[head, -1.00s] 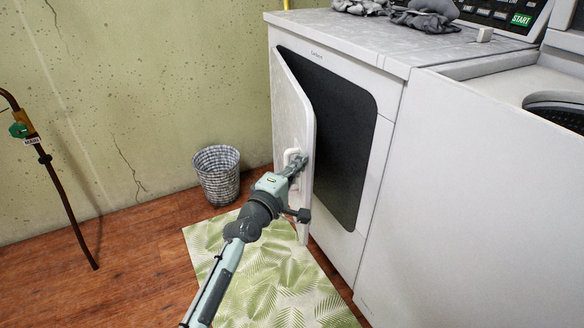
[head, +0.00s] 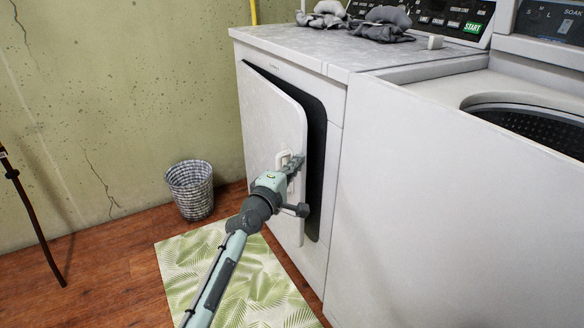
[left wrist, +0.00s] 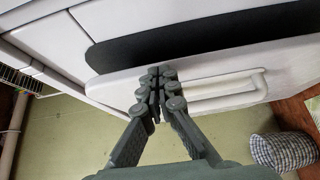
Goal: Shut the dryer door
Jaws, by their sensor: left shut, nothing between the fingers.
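The dryer (head: 285,55) is a white machine against the wall. Its white door (head: 262,120) is hinged at the left and stands partly open, with a dark strip of the opening (head: 316,150) showing along its right side. The white door handle (head: 283,160) is on the door's outer face; it also shows in the left wrist view (left wrist: 225,95). My left gripper (head: 295,162) is shut and empty, its fingertips at the door's outer face beside the handle. In the left wrist view its fingertips (left wrist: 157,80) meet near the door's edge. My right gripper is not in view.
A white washer (head: 430,190) with an open top stands right of the dryer. Grey cloths (head: 380,25) lie on the dryer top. A woven basket (head: 190,190) stands by the wall, and a leaf-patterned mat (head: 225,280) lies on the wooden floor.

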